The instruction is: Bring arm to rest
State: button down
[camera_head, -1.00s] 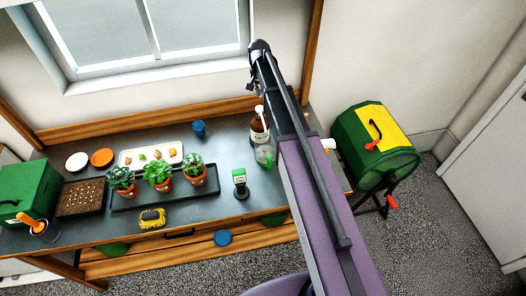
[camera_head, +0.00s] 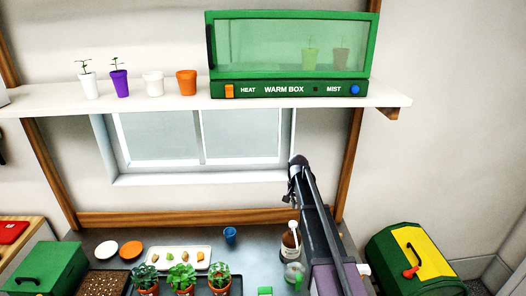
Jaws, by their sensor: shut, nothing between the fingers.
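My arm reaches up from the lower right of the view, with a purple link at the bottom and dark links above. My gripper (camera_head: 293,196) is at its far end, small and dark, in front of the wall just right of the window. It is shut and holds nothing. It appears above the back of the dark workbench (camera_head: 262,262), near a brown bottle with a white top (camera_head: 290,240). The fingertips are too small to make out clearly.
A white shelf (camera_head: 150,103) bears small pots and a green warm box (camera_head: 290,89) above the window. The bench holds potted plants (camera_head: 182,278), a white tray (camera_head: 160,267), a blue cup (camera_head: 230,235) and a green box (camera_head: 45,268). A green and yellow drum (camera_head: 415,262) stands right.

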jog(key=s+f+n+b, duration=0.2)
jog(key=s+f+b, duration=0.2)
jog(key=s, duration=0.5)
jog(key=s+f+n+b, duration=0.2)
jog(key=s+f+b, duration=0.2)
jog(key=s, duration=0.6)
jog(key=s+f+n+b, duration=0.2)
jog(key=s+f+b, duration=0.2)
jog(key=s, duration=0.6)
jog(key=shift+a+f+b, duration=0.3)
jog(key=shift+a+f, duration=0.05)
jog(key=shift+a, duration=0.1)
